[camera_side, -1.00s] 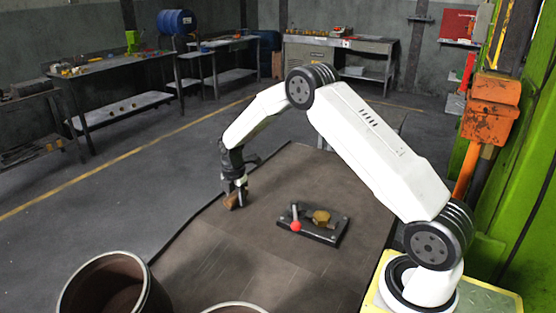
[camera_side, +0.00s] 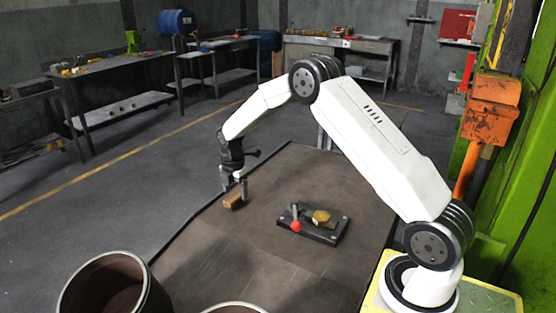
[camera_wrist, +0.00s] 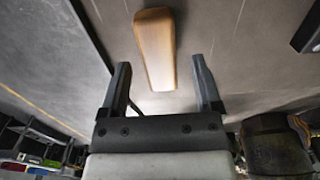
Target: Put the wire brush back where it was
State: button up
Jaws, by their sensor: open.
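The wire brush (camera_side: 233,201) shows as a small brown wooden block lying on the dark table near its left edge. In the wrist view the brush (camera_wrist: 156,48) is a tan, rounded wooden bar; its bristles are not visible. My gripper (camera_side: 237,188) is just above the brush. In the wrist view my gripper (camera_wrist: 160,82) is open, with its two fingers apart on either side of the brush's near end. Nothing is held between them.
A black fixture plate (camera_side: 314,232) with a brass-coloured piece and a red-knobbed lever is to the right of the brush on the table (camera_side: 200,250). A large round bin (camera_side: 75,285) stands at lower left. The table between brush and fixture is clear.

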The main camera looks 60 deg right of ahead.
aim_at(236, 198)
notch_tip(236, 198, up, 9)
jog(key=shift+r, duration=0.2)
dwell(0.3)
jog(key=shift+a, duration=0.1)
dwell(0.4)
jog(key=s+a+f+m+t, duration=0.1)
jog(key=s+a+m, duration=0.3)
jog(key=s+m, duration=0.2)
jog(key=s+a+m, duration=0.5)
jog(key=s+m, duration=0.1)
jog(key=s, duration=0.4)
jog(key=s+a+f+m+t, duration=0.1)
jog(key=s+a+m, duration=0.3)
jog(key=s+m, duration=0.2)
jog(key=shift+s+a+f+t, duration=0.3)
jog(key=shift+s+a, duration=0.1)
jog(key=shift+s, duration=0.65)
jog(key=shift+c, duration=0.2)
